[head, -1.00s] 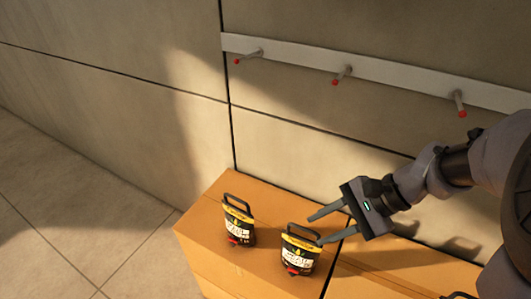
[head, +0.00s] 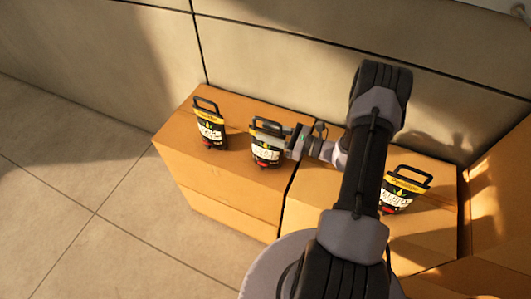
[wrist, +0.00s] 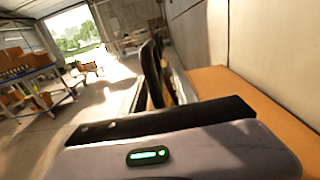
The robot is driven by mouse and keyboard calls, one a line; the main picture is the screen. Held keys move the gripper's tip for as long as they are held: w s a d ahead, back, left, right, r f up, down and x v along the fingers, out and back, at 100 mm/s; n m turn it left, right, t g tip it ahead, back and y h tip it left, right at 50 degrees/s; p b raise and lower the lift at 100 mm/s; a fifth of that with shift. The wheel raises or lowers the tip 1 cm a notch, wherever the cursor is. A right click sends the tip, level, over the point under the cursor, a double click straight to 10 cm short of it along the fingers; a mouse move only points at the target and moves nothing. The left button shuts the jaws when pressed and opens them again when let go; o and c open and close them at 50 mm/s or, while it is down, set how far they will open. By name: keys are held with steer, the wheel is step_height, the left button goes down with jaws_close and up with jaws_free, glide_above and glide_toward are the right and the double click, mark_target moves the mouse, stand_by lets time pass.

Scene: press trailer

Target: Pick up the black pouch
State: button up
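Three black pouches with yellow bands, white labels and loop handles stand upright on cardboard boxes in the head view: a left pouch (head: 210,130), a middle pouch (head: 267,150) and a right pouch (head: 403,189), partly behind my arm. My gripper (head: 284,137) is at the upper right side of the middle pouch. In the wrist view the black pouch (wrist: 152,72) shows edge-on between my fingers, which are close together and look shut on it. The pouch still appears at box-top height. Its contact with the box cannot be made out.
The left cardboard box (head: 225,190) and the right cardboard box (head: 325,185) stand against a panelled wall (head: 300,60). Another box (head: 500,190) rises at the far right. Tiled floor (head: 70,210) is clear at left. A blue shelf cart (wrist: 40,80) shows in the wrist view.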

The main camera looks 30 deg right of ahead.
steer(key=shift+w+a, duration=0.15)
jaws_close()
stand_by(1.3)
